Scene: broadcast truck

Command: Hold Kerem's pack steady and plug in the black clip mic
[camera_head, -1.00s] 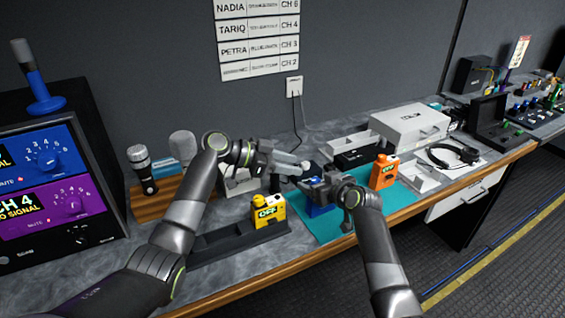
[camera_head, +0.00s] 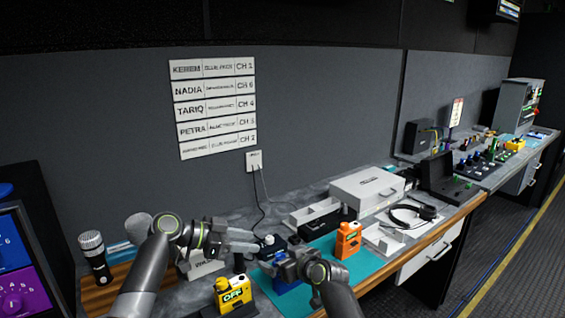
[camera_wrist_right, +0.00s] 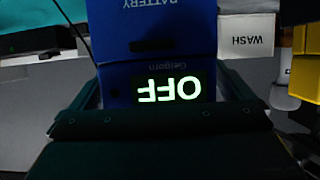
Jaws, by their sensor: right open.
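A blue pack (camera_head: 288,287) stands on the teal mat (camera_head: 366,264), mostly hidden behind my right gripper in the head view. The right wrist view shows the blue pack (camera_wrist_right: 155,40) close up, its lit OFF display upside down. My right gripper (camera_head: 290,268) is open, with its fingers on either side of the pack. The wall chart's top row names Kerem, with small text that looks like blue pack. My left gripper (camera_head: 252,240) is above the bench, left of and behind the blue pack; its jaws are too small to judge. I cannot make out the black clip mic.
A yellow pack (camera_head: 233,292) showing OFF stands left of the blue one, and an orange pack (camera_head: 348,240) stands to its right. A handheld microphone (camera_head: 95,256) is at the left. White trays, a case (camera_head: 368,189) and a headset (camera_head: 413,215) occupy the right side.

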